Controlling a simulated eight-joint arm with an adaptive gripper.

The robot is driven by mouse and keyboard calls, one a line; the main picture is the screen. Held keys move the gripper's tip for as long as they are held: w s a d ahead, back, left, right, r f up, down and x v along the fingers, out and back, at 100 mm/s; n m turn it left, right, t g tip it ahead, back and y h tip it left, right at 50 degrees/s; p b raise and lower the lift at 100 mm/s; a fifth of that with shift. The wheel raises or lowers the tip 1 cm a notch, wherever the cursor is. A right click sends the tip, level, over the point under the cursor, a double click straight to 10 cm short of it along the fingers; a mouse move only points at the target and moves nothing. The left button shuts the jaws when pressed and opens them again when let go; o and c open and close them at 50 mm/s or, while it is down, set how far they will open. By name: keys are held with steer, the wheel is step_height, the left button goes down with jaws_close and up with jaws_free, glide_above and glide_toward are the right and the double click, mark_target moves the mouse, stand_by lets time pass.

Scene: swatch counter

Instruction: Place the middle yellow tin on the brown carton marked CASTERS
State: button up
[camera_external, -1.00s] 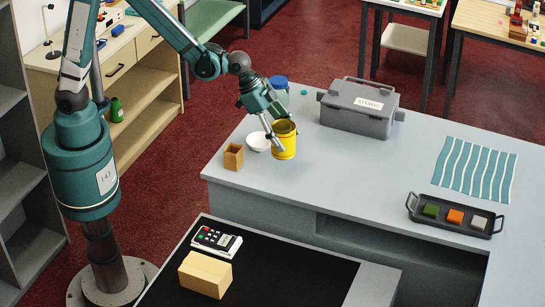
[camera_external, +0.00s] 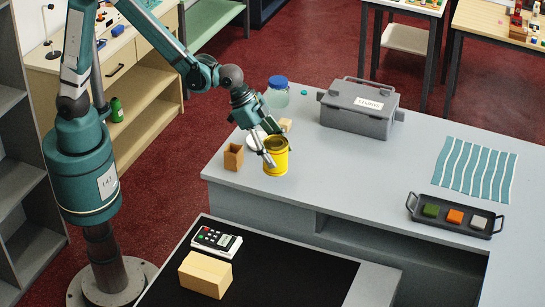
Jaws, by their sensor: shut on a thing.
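One yellow tin (camera_external: 276,163), open at the top, is at the near left end of the grey counter. My gripper (camera_external: 269,157) is shut on it at its rim, with one finger showing on its left side. I cannot tell whether the tin's base touches the counter. No other yellow tin shows. A plain tan carton (camera_external: 205,275) lies on the black surface below the counter; no CASTERS lettering can be read on the sides in view.
A small brown open box (camera_external: 233,157) stands just left of the tin. Behind are a white bowl (camera_external: 252,143), a pale block (camera_external: 286,125) and a blue-lidded jar (camera_external: 278,94). A grey case (camera_external: 360,108) stands right. A keypad device (camera_external: 216,241) lies behind the carton.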

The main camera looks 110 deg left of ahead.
steer(key=s+d+f+b, duration=0.25)
steer(key=d+b, duration=0.35)
steer(key=d, duration=1.1)
steer(key=m+b, duration=0.1)
steer(key=b, duration=0.6)
glide_above(204, 267)
steer(key=shift+h, duration=0.4)
steer(key=shift+a+f, duration=0.1)
steer(key=shift+f, duration=2)
steer(key=shift+f, duration=0.1)
steer(key=shift+f+b, duration=0.95)
steer(key=shift+f, duration=1.9)
steer(key=shift+f, duration=0.1)
steer(key=shift+f+b, duration=0.55)
steer(key=shift+f, duration=1.45)
steer(key=shift+f, duration=0.15)
